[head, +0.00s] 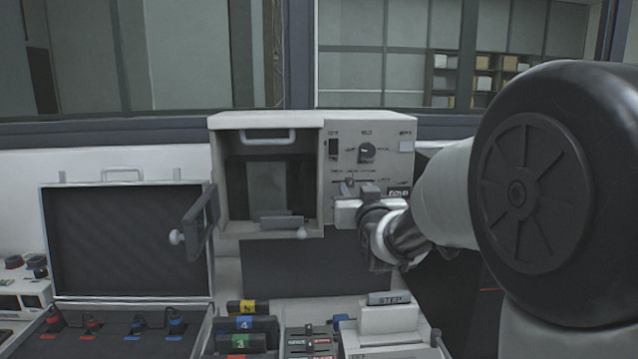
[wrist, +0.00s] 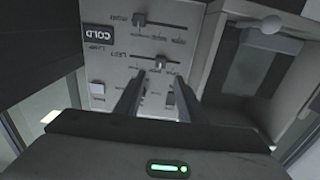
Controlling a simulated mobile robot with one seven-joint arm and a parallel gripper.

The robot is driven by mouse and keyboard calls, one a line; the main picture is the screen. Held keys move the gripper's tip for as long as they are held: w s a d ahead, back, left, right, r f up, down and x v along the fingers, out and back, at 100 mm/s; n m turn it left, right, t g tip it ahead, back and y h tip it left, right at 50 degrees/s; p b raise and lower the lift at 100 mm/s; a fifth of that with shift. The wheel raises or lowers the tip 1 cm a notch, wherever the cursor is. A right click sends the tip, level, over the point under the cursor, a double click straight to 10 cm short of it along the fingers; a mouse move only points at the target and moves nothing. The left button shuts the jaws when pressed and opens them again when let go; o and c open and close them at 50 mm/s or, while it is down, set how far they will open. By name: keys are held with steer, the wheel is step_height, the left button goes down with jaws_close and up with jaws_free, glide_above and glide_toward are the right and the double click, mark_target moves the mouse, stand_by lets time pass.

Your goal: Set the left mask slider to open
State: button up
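A beige press (head: 222,180) stands in the middle of the head view, with a control panel (head: 345,165) right of its open chamber. In the wrist view the panel appears upside down, with a slider tab (wrist: 139,20) and another lever or tab (wrist: 160,64). In the head view a slider tab (head: 350,182) sits left on its slot. My gripper (head: 370,192) is in front of the panel's lower part. In the wrist view its two fingers (wrist: 156,88) are apart, with nothing between them.
The chamber door (head: 201,222) stands open at the left. An open dark-lined case (head: 125,240) is farther left. Numbered blocks (head: 240,325), a small unit with red and green labels (head: 308,342) and a STEP-labelled block (head: 390,298) are below the press.

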mark_target(351, 181)
steer(key=w, duration=0.6)
steer(key=shift+w+f, duration=0.1)
steer(key=shift+w, duration=0.1)
steer(key=shift+c, duration=0.2)
jaws_close()
